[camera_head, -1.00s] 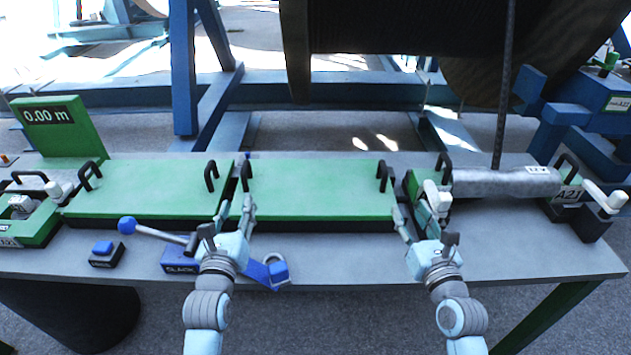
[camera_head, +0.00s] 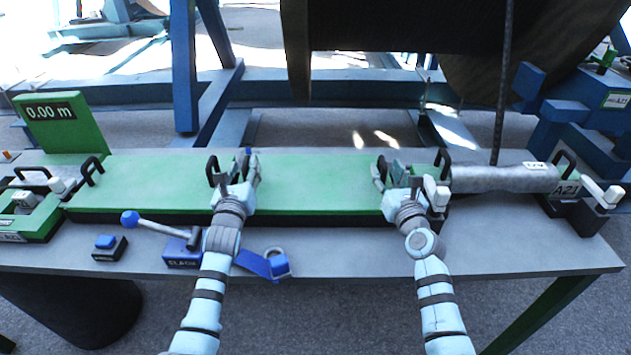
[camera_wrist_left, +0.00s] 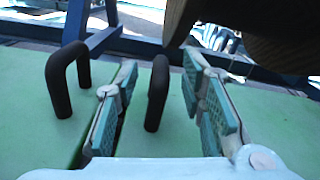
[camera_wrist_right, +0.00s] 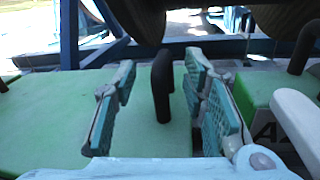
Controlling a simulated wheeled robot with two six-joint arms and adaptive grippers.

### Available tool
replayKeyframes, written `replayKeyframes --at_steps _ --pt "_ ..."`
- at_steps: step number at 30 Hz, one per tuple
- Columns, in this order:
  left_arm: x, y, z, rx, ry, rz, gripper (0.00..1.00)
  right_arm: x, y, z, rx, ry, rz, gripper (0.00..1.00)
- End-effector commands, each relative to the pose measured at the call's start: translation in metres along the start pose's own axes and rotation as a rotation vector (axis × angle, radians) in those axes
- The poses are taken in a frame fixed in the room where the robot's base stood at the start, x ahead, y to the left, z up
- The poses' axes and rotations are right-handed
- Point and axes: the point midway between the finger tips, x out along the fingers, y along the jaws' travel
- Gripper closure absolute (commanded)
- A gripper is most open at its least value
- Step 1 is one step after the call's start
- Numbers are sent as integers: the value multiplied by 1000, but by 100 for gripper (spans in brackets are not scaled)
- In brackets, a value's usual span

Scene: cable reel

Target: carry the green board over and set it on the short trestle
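The right-hand green board (camera_head: 315,180) lies flat on the grey table, with a black loop handle near each end. My left gripper (camera_head: 238,168) is at its left handle; in the left wrist view that handle (camera_wrist_left: 157,93) stands between the open fingers, with gaps visible. My right gripper (camera_head: 388,166) is at its right handle; in the right wrist view that handle (camera_wrist_right: 162,85) stands between the open fingers, apart from both. Neither gripper is shut on a handle. I cannot make out a short trestle in these views.
Another green board (camera_head: 145,185) adjoins on the left; its handle (camera_wrist_left: 65,80) is just outside my left gripper. A blue-knobbed lever (camera_head: 160,228) is in front. A grey cylinder (camera_head: 500,179) lies right. The large reel (camera_head: 400,25) hangs behind.

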Motion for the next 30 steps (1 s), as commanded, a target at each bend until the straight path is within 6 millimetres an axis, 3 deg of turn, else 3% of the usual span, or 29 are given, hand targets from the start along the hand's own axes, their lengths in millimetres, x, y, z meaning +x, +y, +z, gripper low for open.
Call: replayKeyframes --at_steps 6,14,21,30 --pt "17 -1 0 0 0 -2 64 17 -1 0 0 2 -2 60" --pt "18 -1 0 0 1 -3 64 18 -1 0 -1 2 -4 60" --pt "18 -1 0 -1 1 -3 100 17 -1 0 -1 2 -4 97" --pt "18 -2 0 -2 1 -3 100 17 -1 0 0 2 -2 100"
